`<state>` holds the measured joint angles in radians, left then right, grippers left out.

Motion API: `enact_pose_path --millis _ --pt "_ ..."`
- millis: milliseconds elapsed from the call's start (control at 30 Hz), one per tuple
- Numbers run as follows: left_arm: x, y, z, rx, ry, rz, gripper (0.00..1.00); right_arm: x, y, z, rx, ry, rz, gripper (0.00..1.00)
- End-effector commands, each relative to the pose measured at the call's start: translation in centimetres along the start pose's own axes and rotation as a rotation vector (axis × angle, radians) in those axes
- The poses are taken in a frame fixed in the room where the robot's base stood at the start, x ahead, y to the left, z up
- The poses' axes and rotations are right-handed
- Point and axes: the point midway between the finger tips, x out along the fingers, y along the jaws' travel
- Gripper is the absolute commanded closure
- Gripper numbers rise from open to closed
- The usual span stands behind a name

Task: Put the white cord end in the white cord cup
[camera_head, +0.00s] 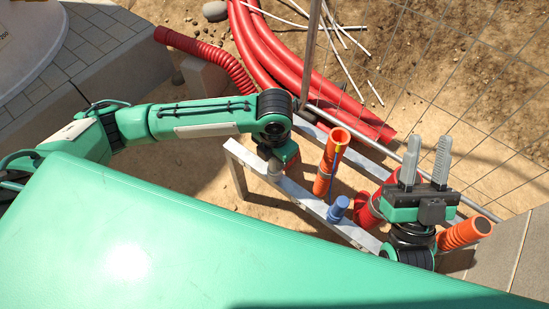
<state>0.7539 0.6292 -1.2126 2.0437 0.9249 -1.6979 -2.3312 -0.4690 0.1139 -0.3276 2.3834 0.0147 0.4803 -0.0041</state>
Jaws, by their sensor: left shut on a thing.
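My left gripper (277,160) points down over the metal rail frame at the centre. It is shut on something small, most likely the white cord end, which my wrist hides. A blue cup (338,209) stands on the same rail to the right. My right gripper (425,150) points up at the right, its two grey fingers apart and empty.
An orange pipe (325,172) with yellow and blue cords rises beside the metal rail (308,200). A red pipe (366,212) and an orange ribbed pipe (462,233) stand near my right arm. Large red pipes (290,60) and wire mesh lie behind. Sand left of the frame is clear.

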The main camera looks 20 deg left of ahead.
Motion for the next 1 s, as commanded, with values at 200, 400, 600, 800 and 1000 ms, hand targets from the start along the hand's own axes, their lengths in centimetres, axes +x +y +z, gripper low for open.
enact_pose_path --millis 200,400,600,800,1000 --pt "0.0 0.0 0.0 0.000 -0.001 0.000 1.00 0.1 0.0 -0.1 -0.001 0.005 0.000 0.64" --pt "0.3 0.0 0.0 0.000 -0.001 -0.001 0.68 -0.1 0.0 0.3 0.002 -0.019 0.001 0.64" --pt "0.3 0.0 0.0 0.000 -0.001 0.000 0.51 -0.1 0.0 0.3 0.002 -0.018 0.001 0.64" --pt "0.2 0.0 0.0 0.000 -0.001 0.000 0.51 -0.1 0.0 0.3 0.002 -0.017 0.001 0.64" --pt "-1.3 0.0 0.1 -0.001 -0.002 0.000 0.51 -0.3 -0.2 1.2 0.010 -0.085 0.002 0.64"
